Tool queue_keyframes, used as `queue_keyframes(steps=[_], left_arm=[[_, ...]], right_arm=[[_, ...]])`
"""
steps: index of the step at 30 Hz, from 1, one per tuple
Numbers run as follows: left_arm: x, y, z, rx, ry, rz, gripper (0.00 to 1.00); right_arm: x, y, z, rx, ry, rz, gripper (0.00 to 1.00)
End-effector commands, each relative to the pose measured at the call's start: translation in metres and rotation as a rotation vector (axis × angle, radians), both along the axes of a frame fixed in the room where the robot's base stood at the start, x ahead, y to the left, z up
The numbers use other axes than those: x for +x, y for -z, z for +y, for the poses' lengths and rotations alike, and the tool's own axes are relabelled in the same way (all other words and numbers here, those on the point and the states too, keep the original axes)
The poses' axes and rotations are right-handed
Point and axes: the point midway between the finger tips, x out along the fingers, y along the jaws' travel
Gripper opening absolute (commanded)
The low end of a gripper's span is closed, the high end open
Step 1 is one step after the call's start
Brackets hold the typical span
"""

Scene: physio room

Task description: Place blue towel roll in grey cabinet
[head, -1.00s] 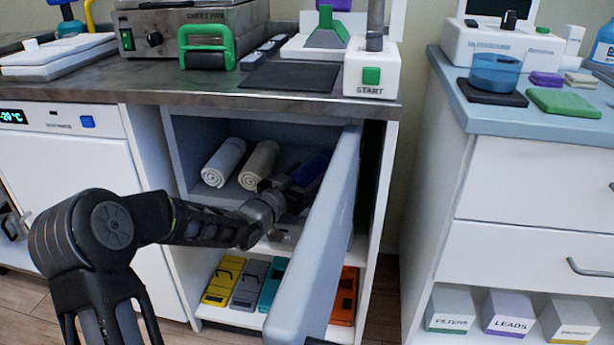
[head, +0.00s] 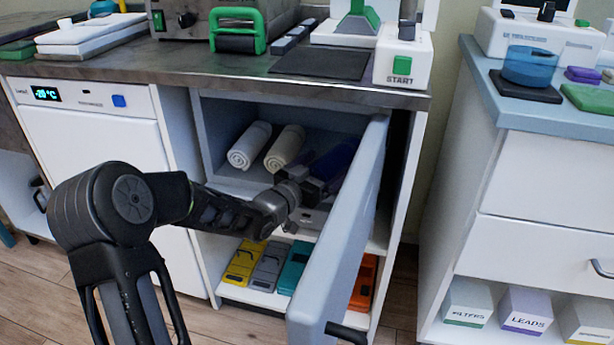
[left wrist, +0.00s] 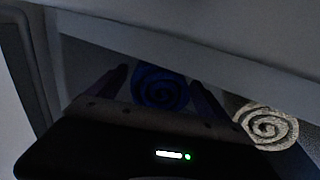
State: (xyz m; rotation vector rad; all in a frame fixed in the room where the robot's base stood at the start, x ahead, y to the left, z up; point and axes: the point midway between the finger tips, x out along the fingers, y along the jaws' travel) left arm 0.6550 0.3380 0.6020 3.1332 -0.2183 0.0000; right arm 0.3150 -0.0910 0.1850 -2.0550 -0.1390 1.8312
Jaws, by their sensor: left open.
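The grey cabinet (head: 345,230) stands under the counter with its grey door swung out toward me. The blue towel roll (head: 336,160) lies on its upper shelf, to the right of a beige roll, partly hidden by my gripper and the door. My left gripper (head: 312,180) reaches into the cabinet at the roll's near end. In the left wrist view the blue roll's spiral end (left wrist: 160,88) shows between the two spread fingers, and the gripper is open. The beige roll's end (left wrist: 268,127) is to the right there. My right gripper is not in view.
A white roll (head: 249,146) and the beige roll (head: 285,148) lie on the same shelf. Yellow, grey, teal and orange cases (head: 293,268) stand on the lower shelf. The open door is close to the right of my left arm. A white drawer unit (head: 540,190) stands at right.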

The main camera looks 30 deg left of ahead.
Motion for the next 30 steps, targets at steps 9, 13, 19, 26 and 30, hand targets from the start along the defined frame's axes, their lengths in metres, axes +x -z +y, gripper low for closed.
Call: queue_keyframes(steps=[9, 13, 19, 26, 30], left_arm=[[-0.065, -0.003, 0.01, 0.001, -0.002, 0.002, 0.89], [-0.082, -0.002, 0.012, 0.001, -0.001, 0.001, 0.89], [-0.091, 0.0, 0.013, 0.0, 0.0, 0.0, 0.89], [-0.09, 0.0, 0.013, 0.0, 0.0, 0.0, 0.89], [-0.09, 0.0, 0.013, 0.0, 0.0, 0.0, 0.89]], right_arm=[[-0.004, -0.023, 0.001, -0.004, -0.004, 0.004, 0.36], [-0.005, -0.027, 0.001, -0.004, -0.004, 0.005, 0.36], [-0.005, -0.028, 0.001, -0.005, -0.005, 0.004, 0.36], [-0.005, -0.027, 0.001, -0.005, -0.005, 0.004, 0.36], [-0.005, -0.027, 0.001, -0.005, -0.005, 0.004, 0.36]])
